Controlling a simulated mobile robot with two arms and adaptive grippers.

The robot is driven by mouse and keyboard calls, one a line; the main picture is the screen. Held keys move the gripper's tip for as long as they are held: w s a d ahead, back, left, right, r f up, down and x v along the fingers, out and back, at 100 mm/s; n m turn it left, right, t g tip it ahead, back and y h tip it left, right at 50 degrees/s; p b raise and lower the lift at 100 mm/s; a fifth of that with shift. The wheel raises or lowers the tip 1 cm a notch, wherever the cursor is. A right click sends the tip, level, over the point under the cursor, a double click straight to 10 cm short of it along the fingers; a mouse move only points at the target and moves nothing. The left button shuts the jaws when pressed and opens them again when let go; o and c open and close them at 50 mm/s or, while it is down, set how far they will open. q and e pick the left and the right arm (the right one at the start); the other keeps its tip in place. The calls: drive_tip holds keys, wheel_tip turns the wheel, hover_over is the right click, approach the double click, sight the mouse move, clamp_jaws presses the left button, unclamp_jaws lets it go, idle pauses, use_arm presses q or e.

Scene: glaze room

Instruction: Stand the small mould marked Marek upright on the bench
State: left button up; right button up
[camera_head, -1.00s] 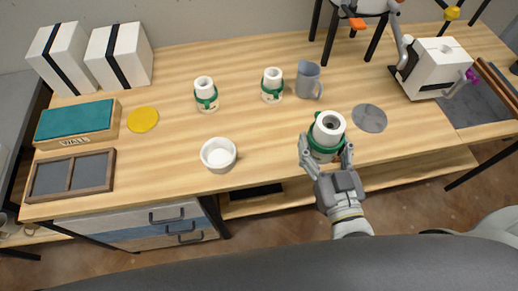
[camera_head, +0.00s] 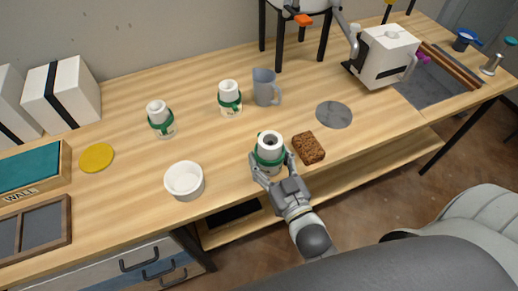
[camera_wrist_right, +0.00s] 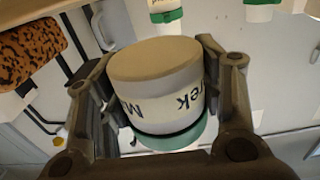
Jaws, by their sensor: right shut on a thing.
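My right gripper (camera_head: 270,170) is shut on a small white mould (camera_head: 269,139) with a green band and a dark hole in its top, near the bench's front edge. In the right wrist view, the mould (camera_wrist_right: 165,85) sits between both fingers, its label partly readable as "M…rek" and its flat tan end showing. In the head view its holed end points up, much like two similar moulds, one at the left (camera_head: 160,118) and one further right (camera_head: 230,98). I cannot tell whether it touches the bench. My left gripper is out of view.
A brown speckled sponge (camera_head: 309,148) lies close right of the held mould. A grey disc (camera_head: 334,114) lies beyond it. A white bowl (camera_head: 184,181) stands to the left, a grey mug (camera_head: 266,87) behind. Bare bench lies between bowl and moulds.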

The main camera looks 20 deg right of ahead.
drive_tip(key=w, duration=0.1)
drive_tip(key=w+f, duration=0.1)
drive_tip(key=w, duration=0.1)
drive_tip(key=shift+f, duration=0.25)
drive_tip(key=shift+w+a+f, duration=0.1)
drive_tip(key=shift+w+f, duration=0.45)
drive_tip(key=shift+w, duration=0.2)
drive_tip(key=shift+w+a+f, duration=0.1)
drive_tip(key=shift+w+f, duration=0.45)
drive_tip(key=shift+w, duration=0.2)
drive_tip(key=shift+d, duration=0.1)
drive_tip(key=shift+s, duration=0.1)
